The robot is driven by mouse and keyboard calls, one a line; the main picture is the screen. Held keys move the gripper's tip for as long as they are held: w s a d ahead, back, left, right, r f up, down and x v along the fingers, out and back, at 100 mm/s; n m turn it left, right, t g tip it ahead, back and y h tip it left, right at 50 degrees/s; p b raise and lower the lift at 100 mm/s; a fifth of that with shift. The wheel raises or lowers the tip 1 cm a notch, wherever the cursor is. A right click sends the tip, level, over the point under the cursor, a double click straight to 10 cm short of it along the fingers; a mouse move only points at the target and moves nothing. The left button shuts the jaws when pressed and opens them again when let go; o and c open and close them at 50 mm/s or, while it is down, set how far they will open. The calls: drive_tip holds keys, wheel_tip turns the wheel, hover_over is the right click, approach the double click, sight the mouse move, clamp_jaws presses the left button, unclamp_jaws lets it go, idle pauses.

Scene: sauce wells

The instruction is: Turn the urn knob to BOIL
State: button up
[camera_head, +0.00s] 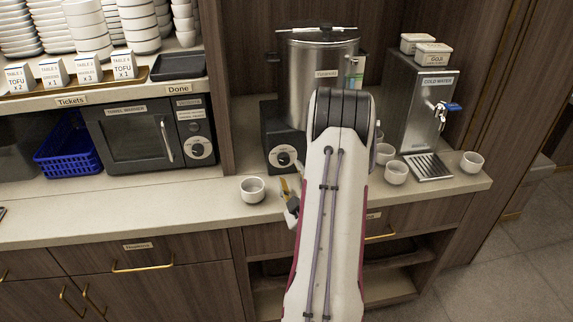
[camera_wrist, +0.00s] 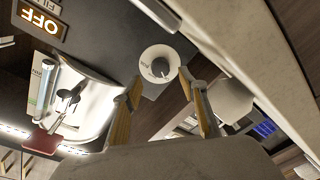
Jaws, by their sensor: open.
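The urn (camera_head: 318,75) is a tall steel cylinder on a dark base at the back of the counter, partly hidden behind my arm. Its round knob (camera_head: 284,157) is on the front of the base, with a white dial and dark centre. In the wrist view the knob (camera_wrist: 159,67) lies just beyond my fingertips, apart from them. The dial lettering is too small to read. A sign (camera_wrist: 41,19) there reads OFF, upside down. My gripper (camera_head: 290,188) is low in front of the knob; in the wrist view my gripper (camera_wrist: 167,88) is open and empty.
A white cup (camera_head: 252,189) stands left of my gripper, near the counter's front edge. More cups (camera_head: 396,172) stand right of my arm, by the cold water dispenser (camera_head: 420,105). The towel warmer (camera_head: 145,135) is at left. Counter (camera_head: 170,205) before it is clear.

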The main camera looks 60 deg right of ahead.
sight(286, 162)
drive_tip(key=shift+x, duration=2.9)
drive_tip(key=c, duration=1.1)
